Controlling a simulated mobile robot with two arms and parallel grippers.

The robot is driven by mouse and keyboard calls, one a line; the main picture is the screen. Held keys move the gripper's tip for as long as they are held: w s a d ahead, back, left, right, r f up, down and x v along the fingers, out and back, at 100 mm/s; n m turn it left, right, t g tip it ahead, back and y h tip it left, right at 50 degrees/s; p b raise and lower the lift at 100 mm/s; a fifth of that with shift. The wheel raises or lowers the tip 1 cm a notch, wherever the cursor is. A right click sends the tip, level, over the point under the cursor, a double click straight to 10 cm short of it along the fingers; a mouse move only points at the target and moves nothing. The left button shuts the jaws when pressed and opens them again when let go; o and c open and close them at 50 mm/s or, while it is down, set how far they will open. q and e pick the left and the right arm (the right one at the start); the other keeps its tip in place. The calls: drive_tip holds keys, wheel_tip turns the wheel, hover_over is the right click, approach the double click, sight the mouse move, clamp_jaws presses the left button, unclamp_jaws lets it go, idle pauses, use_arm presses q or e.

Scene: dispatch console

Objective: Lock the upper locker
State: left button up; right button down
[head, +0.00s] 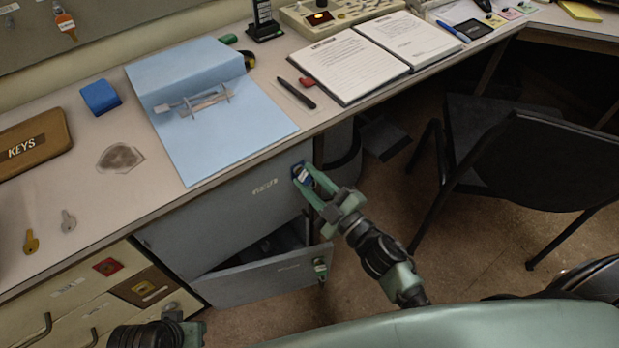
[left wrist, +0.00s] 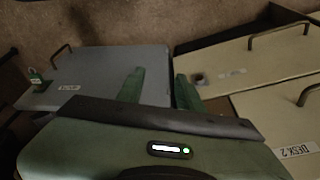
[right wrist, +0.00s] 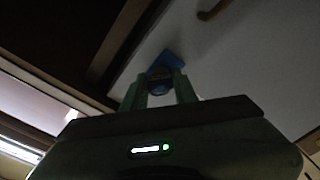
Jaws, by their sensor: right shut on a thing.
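The upper locker (head: 225,215) is a blue-grey front under the desk, closed, with a white label. My right gripper (head: 308,178) is at its upper right corner, shut on a blue-tagged key (head: 301,174). The blue of the key also shows between the fingers in the right wrist view (right wrist: 168,62). The fingers hide the keyhole, so I cannot tell how far the key is in or turned. My left gripper (left wrist: 157,78) is low by the drawers, its fingers apart and empty.
Below, the lower locker (head: 262,277) stands pulled open with a green-tagged key (head: 320,268) at its front. Cream drawers (head: 75,300) are to the left. A black chair (head: 530,160) stands to the right. A blue folder (head: 225,130) and a KEYS case (head: 35,143) lie on the desk.

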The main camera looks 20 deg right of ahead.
use_arm(q)
drive_tip(key=shift+w+r, duration=0.1)
drive_tip(key=shift+w, duration=0.05)
use_arm(e)
drive_tip(key=shift+w+r, duration=0.1)
drive_tip(key=shift+r, duration=0.15)
drive_tip(key=shift+n, duration=1.7)
use_arm(q)
drive_tip(key=shift+x, duration=1)
drive_tip(key=shift+d+r+p, duration=0.1)
drive_tip(key=shift+p, duration=0.2)
use_arm(e)
drive_tip(key=shift+r, duration=0.1)
